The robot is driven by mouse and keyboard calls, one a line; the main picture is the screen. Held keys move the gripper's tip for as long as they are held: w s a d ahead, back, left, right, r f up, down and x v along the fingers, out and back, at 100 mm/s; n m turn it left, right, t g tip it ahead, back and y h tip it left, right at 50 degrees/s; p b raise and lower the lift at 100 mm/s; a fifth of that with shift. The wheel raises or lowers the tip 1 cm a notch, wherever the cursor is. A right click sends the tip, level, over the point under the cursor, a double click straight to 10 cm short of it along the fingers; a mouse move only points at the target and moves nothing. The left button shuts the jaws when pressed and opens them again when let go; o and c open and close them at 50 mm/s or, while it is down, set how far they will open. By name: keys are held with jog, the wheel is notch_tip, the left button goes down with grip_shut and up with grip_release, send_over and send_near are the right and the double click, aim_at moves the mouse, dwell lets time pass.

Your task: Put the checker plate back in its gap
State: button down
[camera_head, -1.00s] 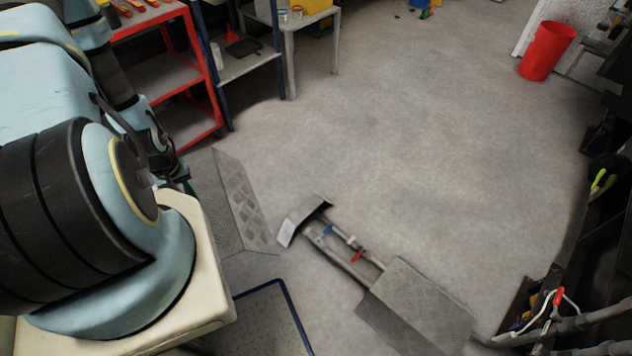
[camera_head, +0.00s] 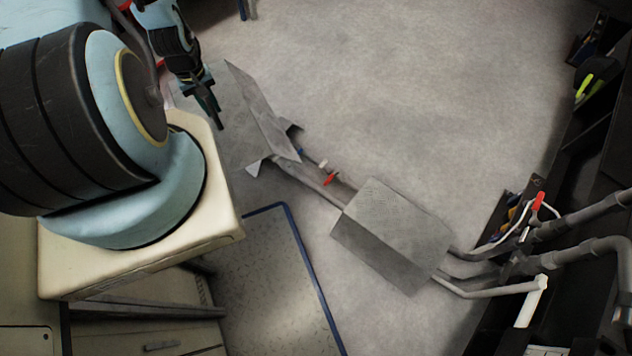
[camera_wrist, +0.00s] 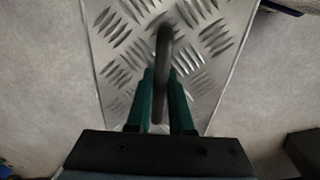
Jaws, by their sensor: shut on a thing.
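The checker plate (camera_head: 268,112) is a grey metal sheet, raised and tilted over the far end of the channel in the head view. In the wrist view its diamond tread (camera_wrist: 205,30) fills the middle. My gripper (camera_wrist: 160,80) has its green fingers shut on the plate's dark bar handle (camera_wrist: 162,50). The gap (camera_head: 335,190) is an open stretch of channel with pipes, a red valve handle (camera_head: 331,178) and a blue one. The plate hides the gap's far part.
A grey cover (camera_head: 395,235) closes the near side of the gap. Pipes (camera_head: 570,220) and black equipment stand at the right. A blue-edged mat (camera_head: 270,285) lies at lower left of the channel. Open floor (camera_head: 430,90) lies beyond.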

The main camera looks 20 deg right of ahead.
jog(key=d+f+n+b, duration=0.4)
jog(key=d+f+b, duration=2.05)
jog(key=b, duration=0.95)
jog(key=s+d+f+b, duration=0.4)
jog(key=s+f+b, duration=0.1)
jog(key=s+b, duration=0.1)
notch_tip(320, 180, down, 9)
jog(key=b, duration=0.5)
jog(key=shift+w+f+n+y, duration=0.2)
jog(key=shift+n+y, duration=0.1)
jog(key=shift+a, duration=0.1)
jog(key=c, duration=0.8)
grip_release()
jog(key=shift+f, duration=0.1)
